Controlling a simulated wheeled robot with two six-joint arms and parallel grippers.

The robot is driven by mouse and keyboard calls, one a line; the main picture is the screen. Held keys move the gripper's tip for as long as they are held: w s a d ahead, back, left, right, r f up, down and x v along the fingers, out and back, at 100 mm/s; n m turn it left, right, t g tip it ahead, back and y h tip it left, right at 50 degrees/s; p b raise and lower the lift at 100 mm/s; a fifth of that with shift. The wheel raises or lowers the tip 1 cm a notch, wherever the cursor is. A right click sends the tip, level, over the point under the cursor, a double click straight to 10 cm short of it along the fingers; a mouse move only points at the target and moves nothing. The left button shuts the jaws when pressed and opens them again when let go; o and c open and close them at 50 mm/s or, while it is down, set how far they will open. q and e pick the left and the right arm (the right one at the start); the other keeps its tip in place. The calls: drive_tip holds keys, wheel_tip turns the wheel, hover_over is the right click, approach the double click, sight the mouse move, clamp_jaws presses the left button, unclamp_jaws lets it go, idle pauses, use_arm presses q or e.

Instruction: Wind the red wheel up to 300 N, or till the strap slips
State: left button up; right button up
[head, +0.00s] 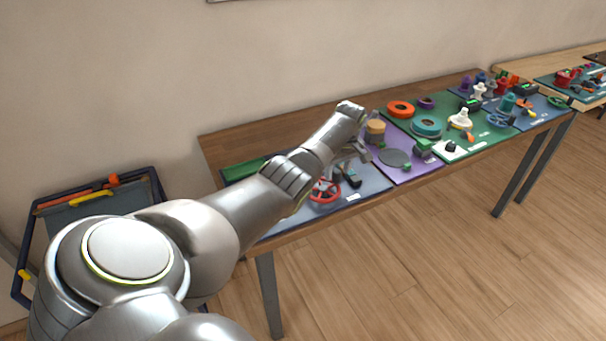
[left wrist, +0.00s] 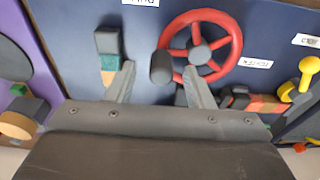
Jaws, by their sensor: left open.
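The red wheel (head: 324,191) stands on the dark blue panel at the near end of the bench. In the left wrist view the red wheel (left wrist: 236,42) has red spokes, a dark grey hub and a dark cylindrical knob (left wrist: 161,68) at its rim. My left gripper (head: 352,160) is over that panel. In the left wrist view my left gripper (left wrist: 159,72) is open, with the knob showing between its fingertips. I cannot tell whether a finger touches the knob or wheel. No strap or force reading can be made out. My right gripper is out of view.
In the left wrist view a dark block with teal and wooden parts (left wrist: 108,48) is left of the fingers. A yellow knob (left wrist: 300,82) and an orange-red block (left wrist: 268,104) are right. More coloured boards line the bench (head: 222,150). A tool cart (head: 150,172) stands left.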

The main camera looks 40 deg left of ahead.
use_arm(q)
wheel_tip(320, 180, up, 16)
drive_tip(key=s+d+b, duration=0.1)
drive_tip(key=d, duration=0.1)
drive_tip(key=shift+d+f, duration=0.15)
drive_tip(key=shift+f, duration=0.05)
drive_tip(key=shift+s+f, duration=0.1)
